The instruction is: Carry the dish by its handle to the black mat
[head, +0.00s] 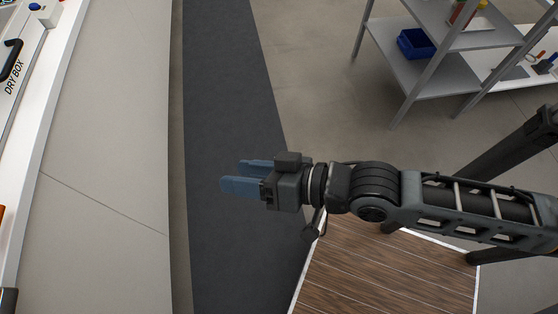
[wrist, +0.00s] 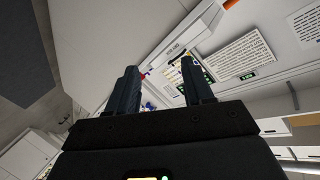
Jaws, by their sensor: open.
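My gripper (head: 238,175) reaches toward the left in the head view, above a dark strip on the floor. Its two blue-grey fingers are apart with nothing between them. In the wrist view the open fingers (wrist: 160,88) also show, with a white bench and wall signs beyond them. I cannot make out the dish, its handle or the black mat in either view.
A white bench edge with a box lettered "DRY BOX" (head: 14,75) runs along the left. A grey shelf rack (head: 480,36) with a blue bin (head: 416,44) stands at the upper right. Open floor (head: 290,60) lies between. A wood-topped surface (head: 395,270) is below my arm.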

